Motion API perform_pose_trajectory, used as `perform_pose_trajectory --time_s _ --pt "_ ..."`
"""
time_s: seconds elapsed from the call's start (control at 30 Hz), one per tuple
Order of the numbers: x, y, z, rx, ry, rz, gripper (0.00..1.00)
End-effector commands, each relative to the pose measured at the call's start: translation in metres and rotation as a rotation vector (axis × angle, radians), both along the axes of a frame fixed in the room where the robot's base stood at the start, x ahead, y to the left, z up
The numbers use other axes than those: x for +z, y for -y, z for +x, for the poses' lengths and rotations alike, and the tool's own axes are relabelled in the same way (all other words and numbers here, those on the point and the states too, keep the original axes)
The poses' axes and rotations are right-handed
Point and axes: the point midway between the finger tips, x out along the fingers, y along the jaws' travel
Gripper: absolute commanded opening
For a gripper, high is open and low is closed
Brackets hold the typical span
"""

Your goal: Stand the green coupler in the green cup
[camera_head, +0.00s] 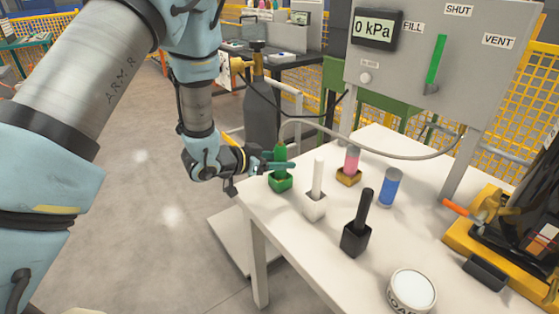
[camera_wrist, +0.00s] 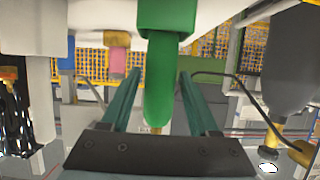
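The green coupler (camera_head: 281,150) stands upright in the green cup (camera_head: 280,184) at the table's near left corner. My gripper (camera_head: 279,165) reaches in from the left, with its teal fingers at the coupler's height. The wrist view looks inverted: the green cup (camera_wrist: 168,16) is at the top and the green coupler (camera_wrist: 160,95) extends down from it. My gripper's two fingers (camera_wrist: 160,72) are on either side of the coupler, with narrow gaps showing. The coupler's lower end inside the cup is hidden.
Close by on the table (camera_head: 290,228) are a white coupler in a white cup (camera_head: 315,206), a black one in a black cup (camera_head: 355,239) and a pink one in a gold cup (camera_head: 348,176). A blue cylinder (camera_head: 389,188) and a round can (camera_head: 411,292) stand farther right. A hose (camera_head: 400,156) arches behind.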

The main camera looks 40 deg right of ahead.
Motion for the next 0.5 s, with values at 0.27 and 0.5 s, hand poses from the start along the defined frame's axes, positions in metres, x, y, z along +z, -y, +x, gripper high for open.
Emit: perform_pose_trajectory --time_s 0.27,0.5 --pt "0.000 0.000 0.000 0.000 0.000 0.001 0.76" --pt "0.003 -0.011 0.001 0.002 0.000 0.002 0.76"
